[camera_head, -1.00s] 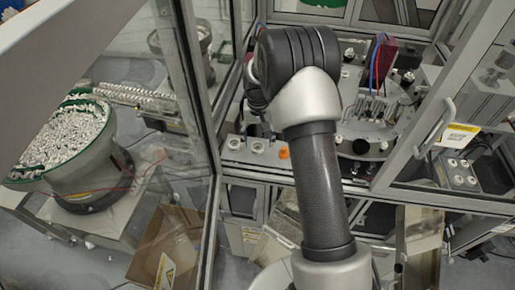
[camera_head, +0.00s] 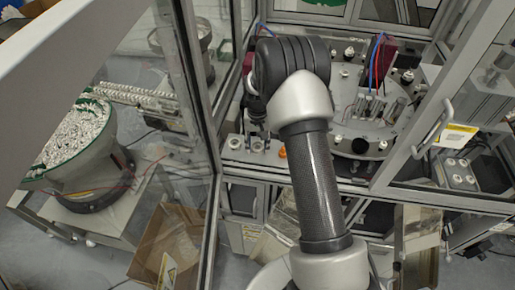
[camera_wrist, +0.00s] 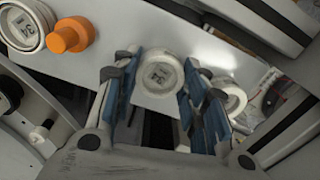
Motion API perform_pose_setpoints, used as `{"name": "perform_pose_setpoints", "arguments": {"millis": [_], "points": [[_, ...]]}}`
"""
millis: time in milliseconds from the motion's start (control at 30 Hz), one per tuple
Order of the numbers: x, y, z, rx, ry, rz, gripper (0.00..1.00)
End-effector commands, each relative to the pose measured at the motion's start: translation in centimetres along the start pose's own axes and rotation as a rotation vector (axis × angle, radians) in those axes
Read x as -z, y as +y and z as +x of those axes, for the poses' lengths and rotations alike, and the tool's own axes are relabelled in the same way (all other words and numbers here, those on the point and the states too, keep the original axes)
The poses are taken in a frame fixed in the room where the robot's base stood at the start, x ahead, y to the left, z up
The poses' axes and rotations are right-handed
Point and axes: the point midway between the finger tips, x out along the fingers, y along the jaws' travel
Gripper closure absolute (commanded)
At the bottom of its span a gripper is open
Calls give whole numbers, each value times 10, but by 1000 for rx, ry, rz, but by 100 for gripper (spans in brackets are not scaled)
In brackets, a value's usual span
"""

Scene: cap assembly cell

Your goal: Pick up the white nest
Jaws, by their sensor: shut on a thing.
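A white round nest (camera_wrist: 160,73) with a dark-marked face sits between the blue-padded fingers of my gripper (camera_wrist: 160,92) in the wrist view. The fingers are shut on it, one on each side. Its lower side is hidden, so I cannot tell whether it still touches the plate. In the head view my gripper (camera_head: 257,134) points down over the front of the cell deck, left of the arm, with white round parts at its tips.
A second white round part (camera_wrist: 20,26) and an orange cap (camera_wrist: 69,36) lie on the light plate (camera_wrist: 120,35). Another white ring (camera_wrist: 234,99) is close to the right finger. A glass-panelled frame post (camera_head: 196,90) stands left, and an open door handle (camera_head: 434,128) right.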

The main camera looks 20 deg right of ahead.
Motion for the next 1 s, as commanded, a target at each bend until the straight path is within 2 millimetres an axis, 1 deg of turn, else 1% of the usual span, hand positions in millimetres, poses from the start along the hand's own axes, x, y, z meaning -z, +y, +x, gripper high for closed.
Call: {"name": "perform_pose_setpoints", "arguments": {"millis": [33, 267, 533, 667, 733, 833, 967, 1000], "points": [[0, 0, 0, 0, 0, 0, 69], [0, 0, 0, 0, 0, 0, 84], [0, 0, -2, 0, 1, 0, 84], [1, 0, -9, 0, 2, 0, 84], [1, 0, -16, 1, 3, 0, 84], [1, 0, -34, 1, 5, 0, 84], [2, 0, -67, 1, 8, 0, 84], [2, 0, -79, 1, 8, 0, 84]]}}
